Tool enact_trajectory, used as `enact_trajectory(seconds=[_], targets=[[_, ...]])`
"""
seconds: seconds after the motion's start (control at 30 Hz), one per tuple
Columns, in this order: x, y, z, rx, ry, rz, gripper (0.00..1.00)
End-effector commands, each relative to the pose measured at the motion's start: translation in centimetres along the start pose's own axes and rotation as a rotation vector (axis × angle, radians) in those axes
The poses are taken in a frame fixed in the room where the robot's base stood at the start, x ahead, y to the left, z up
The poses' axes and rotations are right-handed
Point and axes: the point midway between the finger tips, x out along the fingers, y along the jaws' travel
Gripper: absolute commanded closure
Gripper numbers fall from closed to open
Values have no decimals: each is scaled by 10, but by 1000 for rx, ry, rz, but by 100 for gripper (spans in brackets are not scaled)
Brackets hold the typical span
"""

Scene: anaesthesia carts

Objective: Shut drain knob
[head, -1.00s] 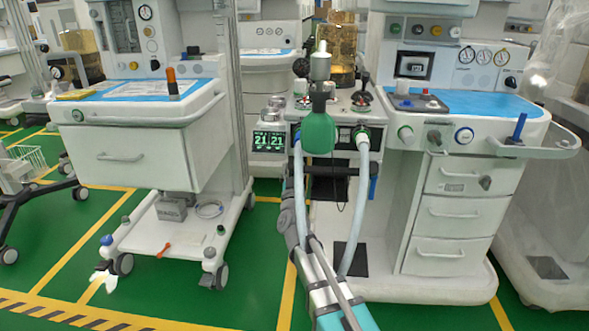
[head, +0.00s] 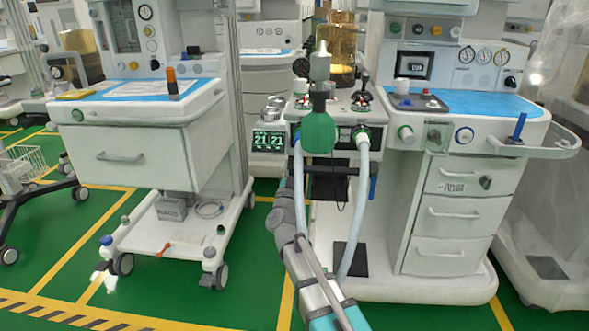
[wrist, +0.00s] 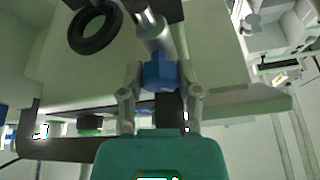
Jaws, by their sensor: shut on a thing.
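The drain knob (wrist: 160,75) is a blue, faceted knob on the end of a short grey metal stem in the wrist view. My gripper (wrist: 160,72) has one finger on each side of it and is shut on it. The teal body of my gripper fills the bottom of the wrist view. In the head view my arm reaches up from the bottom toward the middle machine, and my gripper cannot be made out there behind the hoses and arm.
A black ring (wrist: 95,27) and a dark bar (wrist: 60,149) lie near my gripper in the wrist view. In the head view, pale hoses (head: 359,205) hang close to my arm. A white cart (head: 150,150) stands left, and a drawer unit (head: 455,215) right.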

Motion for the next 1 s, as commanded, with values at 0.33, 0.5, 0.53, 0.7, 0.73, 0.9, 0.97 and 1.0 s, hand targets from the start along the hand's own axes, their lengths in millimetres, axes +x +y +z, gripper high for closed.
enact_trajectory(seconds=[0.33,0.5,0.53,0.7,0.73,0.9,0.97,1.0], targets=[[1,0,0,5,1,3,46],[1,0,0,5,1,2,21],[0,0,0,5,1,2,21],[0,0,0,5,1,2,21],[0,0,0,5,1,2,21],[0,0,0,5,-2,-1,21],[0,0,0,4,-7,-7,21],[0,0,0,4,-12,-12,21]])
